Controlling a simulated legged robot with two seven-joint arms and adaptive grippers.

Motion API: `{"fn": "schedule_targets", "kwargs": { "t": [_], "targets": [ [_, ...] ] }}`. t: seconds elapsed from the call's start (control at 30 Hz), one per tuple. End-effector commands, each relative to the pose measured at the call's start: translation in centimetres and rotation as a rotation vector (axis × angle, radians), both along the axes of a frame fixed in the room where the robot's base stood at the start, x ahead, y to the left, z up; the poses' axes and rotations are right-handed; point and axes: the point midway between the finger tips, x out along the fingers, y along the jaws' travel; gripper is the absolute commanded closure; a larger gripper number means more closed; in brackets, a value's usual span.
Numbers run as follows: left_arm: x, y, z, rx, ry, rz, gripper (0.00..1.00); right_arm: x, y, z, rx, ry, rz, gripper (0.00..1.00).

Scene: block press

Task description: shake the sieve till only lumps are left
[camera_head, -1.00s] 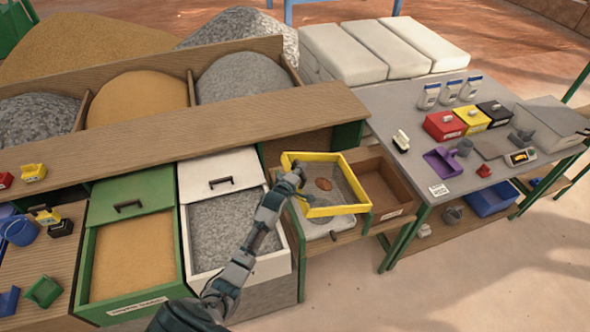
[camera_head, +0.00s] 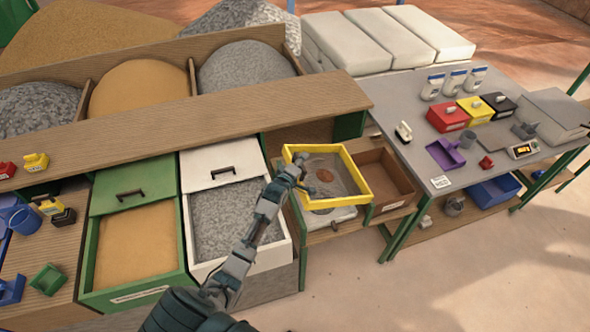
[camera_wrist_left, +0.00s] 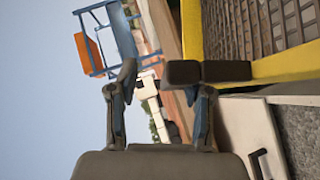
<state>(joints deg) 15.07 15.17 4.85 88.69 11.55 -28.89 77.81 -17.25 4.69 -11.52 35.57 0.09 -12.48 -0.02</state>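The sieve (camera_head: 358,172) is a square yellow frame with a mesh floor. A brown lump (camera_head: 325,175) and some grey material lie inside. My left gripper (camera_head: 300,168) is at the sieve's left wall. In the left wrist view, the fingers (camera_wrist_left: 160,72) are apart, with background showing between them. A dark block lies at the right finger, against the yellow frame (camera_wrist_left: 285,65); whether it is a handle or part of the finger is unclear. A pale pan (camera_head: 330,218) shows below the sieve. My right gripper is not in view.
A brown bin (camera_head: 402,184) stands right beside the sieve. Left of it are an open bin of grey gravel (camera_head: 225,215) and a green bin of sand (camera_head: 135,245). The grey table (camera_head: 405,98) at right carries coloured boxes and a scale.

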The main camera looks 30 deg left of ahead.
Motion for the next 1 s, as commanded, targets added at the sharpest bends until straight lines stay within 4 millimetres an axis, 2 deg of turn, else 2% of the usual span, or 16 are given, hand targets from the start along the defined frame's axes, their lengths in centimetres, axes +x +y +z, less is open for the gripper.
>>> {"fn": "schedule_targets", "kwargs": {
  "t": [0.3, 0.43, 0.6, 1.0],
  "targets": [
    [-6.7, -0.6, 1.6, -0.001, 0.0, 0.0, 0.52, 0.0, 0.1, 0.0, 0.001, 0.0, -0.001, 0.6],
    [-8.7, -0.8, 1.9, -0.001, 0.003, 0.001, 0.52, 0.0, 0.1, 0.0, 0.001, 0.001, -0.001, 0.6],
    [-9.8, -0.9, 2.2, -0.001, 0.004, 0.0, 0.52, 0.0, 0.1, 0.0, 0.001, 0.002, -0.001, 0.6],
    [-10.0, -0.9, 2.2, -0.001, 0.005, 0.001, 0.52, 0.0, 0.1, 0.0, 0.001, 0.001, -0.001, 0.6]
  ]
}}
